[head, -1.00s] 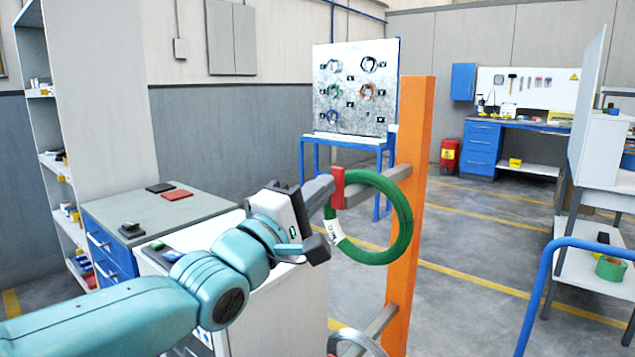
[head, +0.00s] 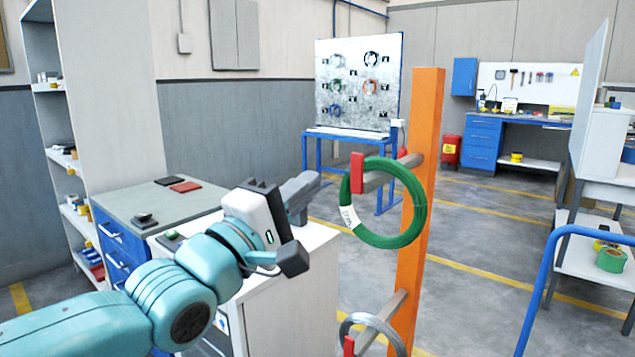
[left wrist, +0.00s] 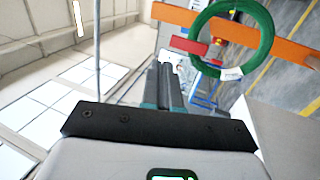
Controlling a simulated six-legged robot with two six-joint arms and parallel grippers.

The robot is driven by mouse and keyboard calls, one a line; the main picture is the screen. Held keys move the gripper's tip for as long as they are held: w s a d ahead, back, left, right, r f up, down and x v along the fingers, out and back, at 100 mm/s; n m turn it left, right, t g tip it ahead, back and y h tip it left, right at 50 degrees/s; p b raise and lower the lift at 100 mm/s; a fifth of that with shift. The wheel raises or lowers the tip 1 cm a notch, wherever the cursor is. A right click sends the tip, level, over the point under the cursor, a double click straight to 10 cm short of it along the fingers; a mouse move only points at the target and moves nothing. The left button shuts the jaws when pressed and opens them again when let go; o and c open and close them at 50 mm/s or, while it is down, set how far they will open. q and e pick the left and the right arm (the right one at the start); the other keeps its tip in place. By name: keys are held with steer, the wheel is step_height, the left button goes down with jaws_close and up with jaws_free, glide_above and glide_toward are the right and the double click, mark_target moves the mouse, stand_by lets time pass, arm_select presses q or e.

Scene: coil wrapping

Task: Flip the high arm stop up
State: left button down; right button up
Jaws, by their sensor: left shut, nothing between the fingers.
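The high arm stop (head: 357,173) is a red tab at the near end of the upper grey arm on the orange post (head: 419,200). It stands upright, rising above the arm. A green coil (head: 418,222) with a white label hangs on this arm behind the stop. My left gripper (head: 308,188) is shut and empty, left of the stop with a gap between them. In the left wrist view, my shut fingers (left wrist: 168,75) point toward the red stop (left wrist: 188,46) and green coil (left wrist: 269,35). My right gripper is not in view.
A lower arm on the post holds a grey coil (head: 397,341), with a red stop (head: 349,346) at its end. A white cabinet (head: 290,290) stands below my left gripper. A blue rail (head: 545,265) is at the right.

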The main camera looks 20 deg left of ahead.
arm_select(q)
steer(key=s, duration=0.1)
steer(key=s+a, duration=0.1)
steer(key=s, duration=0.1)
steer(key=s+a, duration=0.1)
steer(key=shift+s, duration=0.3)
steer(key=shift+s, duration=0.1)
